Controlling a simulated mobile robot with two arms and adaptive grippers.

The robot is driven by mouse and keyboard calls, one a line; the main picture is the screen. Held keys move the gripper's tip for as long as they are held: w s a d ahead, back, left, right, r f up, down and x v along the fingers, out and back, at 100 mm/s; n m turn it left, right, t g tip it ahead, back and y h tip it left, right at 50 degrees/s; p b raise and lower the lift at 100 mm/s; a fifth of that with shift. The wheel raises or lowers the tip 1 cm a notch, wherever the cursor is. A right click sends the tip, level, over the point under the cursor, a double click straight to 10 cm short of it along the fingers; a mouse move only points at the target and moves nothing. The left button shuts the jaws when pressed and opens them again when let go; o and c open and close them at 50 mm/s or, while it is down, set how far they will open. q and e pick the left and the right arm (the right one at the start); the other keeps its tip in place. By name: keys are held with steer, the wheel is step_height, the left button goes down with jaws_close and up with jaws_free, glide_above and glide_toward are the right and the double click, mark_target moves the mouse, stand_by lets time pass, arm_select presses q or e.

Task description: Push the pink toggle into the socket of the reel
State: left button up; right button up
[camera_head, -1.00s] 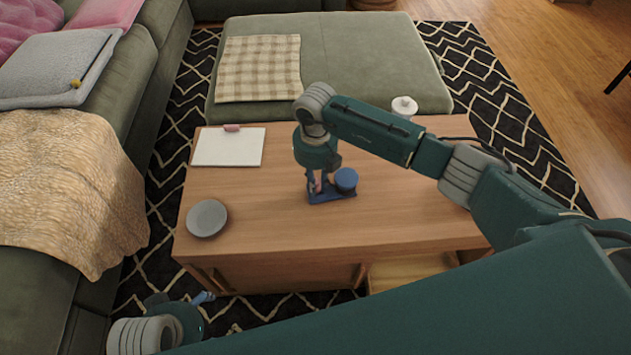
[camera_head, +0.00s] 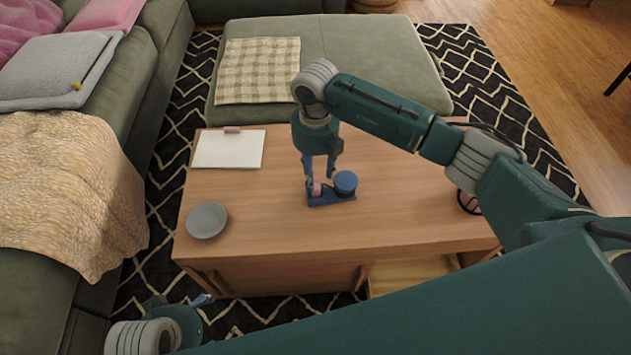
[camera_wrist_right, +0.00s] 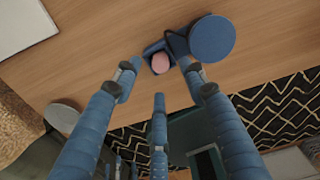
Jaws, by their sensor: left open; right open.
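The blue reel (camera_head: 345,183) stands on the wooden coffee table, its round drum at the right end of a flat blue base. The pink toggle (camera_head: 317,188) is at the left end of that base. In the right wrist view the toggle (camera_wrist_right: 160,63) shows as a pink rounded top beside the reel's drum (camera_wrist_right: 212,38); how deep it sits is hidden. My right gripper (camera_head: 320,176) is open just above the toggle, pointing down, with nothing between its fingers. My left gripper (camera_head: 203,300) is open, low at the front left, away from the table top.
A grey plate (camera_head: 206,220) lies at the table's left front. A white clipboard (camera_head: 229,149) lies at the back left. A dark-rimmed pinkish object (camera_head: 468,203) is partly hidden by my right arm. The table's front middle is clear.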

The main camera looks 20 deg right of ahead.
mark_target(316, 186)
step_height(316, 186, up, 6)
stand_by(0.6)
